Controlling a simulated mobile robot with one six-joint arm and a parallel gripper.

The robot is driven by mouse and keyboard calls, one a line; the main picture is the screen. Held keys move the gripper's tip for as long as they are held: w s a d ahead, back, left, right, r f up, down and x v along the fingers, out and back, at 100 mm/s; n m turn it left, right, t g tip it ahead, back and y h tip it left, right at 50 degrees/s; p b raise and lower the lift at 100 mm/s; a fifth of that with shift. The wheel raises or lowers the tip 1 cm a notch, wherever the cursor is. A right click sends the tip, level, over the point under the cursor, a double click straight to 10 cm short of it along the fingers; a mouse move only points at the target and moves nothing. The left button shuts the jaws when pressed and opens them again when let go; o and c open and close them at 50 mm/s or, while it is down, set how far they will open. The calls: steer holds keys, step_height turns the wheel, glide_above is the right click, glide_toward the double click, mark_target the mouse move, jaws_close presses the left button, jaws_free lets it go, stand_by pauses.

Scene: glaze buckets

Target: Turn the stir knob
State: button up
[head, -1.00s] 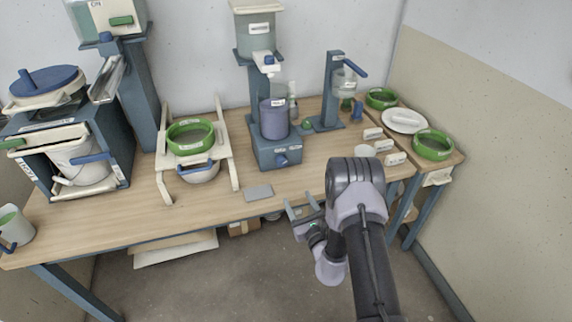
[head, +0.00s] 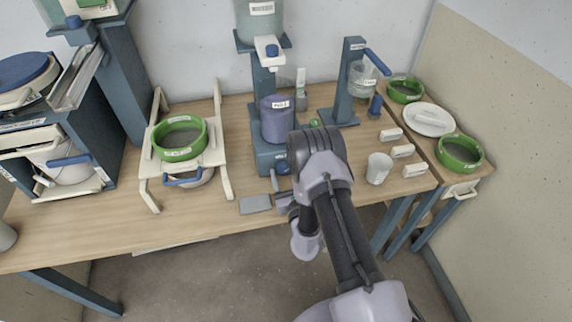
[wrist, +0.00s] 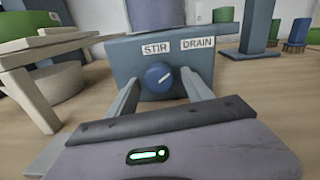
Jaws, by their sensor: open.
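The stir knob (wrist: 158,76) is a round blue knob with a white mark, on the front of a blue-grey base box (wrist: 122,58). Labels STIR (wrist: 156,49) and DRAIN (wrist: 198,43) sit above it. In the head view the knob (head: 283,168) shows low on the front of the stand, beside my arm. My gripper (wrist: 159,88) is open, with one finger on each side of the knob in the wrist view. I cannot tell if the fingers touch it. A purple bucket (head: 277,120) stands on the base. My arm hides most of the gripper in the head view.
A cream rack with a green-rimmed sieve (head: 180,138) stands to the left. A grey plate (head: 255,204) lies near the table's front edge. A white cup (head: 379,168) and several white label blocks (head: 403,151) are at the right.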

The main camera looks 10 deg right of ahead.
jaws_close()
stand_by(0.3)
steer(key=shift+a+r+m, duration=0.1)
steer(key=shift+m, duration=2.9)
jaws_free()
